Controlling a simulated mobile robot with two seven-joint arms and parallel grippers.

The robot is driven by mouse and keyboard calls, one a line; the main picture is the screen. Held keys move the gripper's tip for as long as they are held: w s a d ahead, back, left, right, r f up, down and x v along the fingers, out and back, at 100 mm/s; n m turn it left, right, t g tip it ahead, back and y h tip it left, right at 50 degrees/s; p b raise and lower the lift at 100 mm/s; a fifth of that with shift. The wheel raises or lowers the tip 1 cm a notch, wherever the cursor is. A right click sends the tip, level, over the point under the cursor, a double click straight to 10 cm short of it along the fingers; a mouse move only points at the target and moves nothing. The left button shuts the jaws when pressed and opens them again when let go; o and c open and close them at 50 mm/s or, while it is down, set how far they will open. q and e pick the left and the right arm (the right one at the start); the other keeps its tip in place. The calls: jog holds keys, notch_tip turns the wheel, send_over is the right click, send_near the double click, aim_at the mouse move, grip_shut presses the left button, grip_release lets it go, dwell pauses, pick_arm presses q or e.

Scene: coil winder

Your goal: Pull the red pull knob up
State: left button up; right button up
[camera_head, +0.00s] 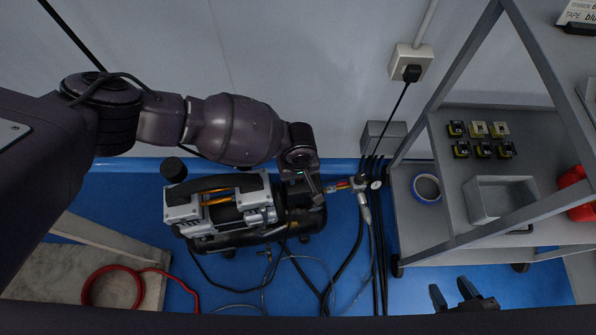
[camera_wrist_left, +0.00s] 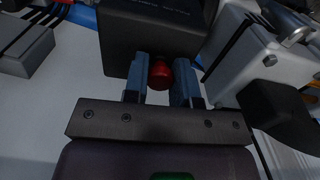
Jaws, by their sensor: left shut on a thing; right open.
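The red pull knob (camera_wrist_left: 161,76) shows in the left wrist view, on the near side of a dark box (camera_wrist_left: 150,25). My left gripper (camera_wrist_left: 161,82) has one finger on each side of the knob and is shut on it. In the head view my left gripper (camera_head: 314,192) is at the right end of the silver and black compressor (camera_head: 225,213); the knob is hidden there. My right gripper (camera_head: 455,292) is open and empty over the blue floor at the bottom right.
A grey shelf cart (camera_head: 440,165) with a grey bin (camera_head: 499,200) and a blue tape roll (camera_head: 427,187) stands at the right. Hoses and cables (camera_head: 372,240) run beside the compressor. A red hose (camera_head: 112,270) lies at the lower left. The wall is close behind.

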pick_arm(q)
jog(key=shift+r, duration=0.35)
pick_arm(e)
jog(key=shift+w+r, duration=0.25)
jog(key=shift+r, duration=0.15)
pick_arm(q)
jog(key=o, duration=0.9)
notch_tip(320, 180, up, 2)
jog(key=shift+w+r+p, duration=0.1)
jog(key=shift+p, duration=0.7)
jog(key=shift+r+p, duration=1.15)
jog(key=shift+r, duration=0.8)
pick_arm(e)
notch_tip(320, 180, up, 6)
jog(key=w+t, duration=0.1)
jog(key=w, duration=0.1)
jog(key=shift+w+f+t, duration=0.2)
jog(key=shift+t, duration=0.1)
pick_arm(q)
jog(key=shift+f, duration=0.1)
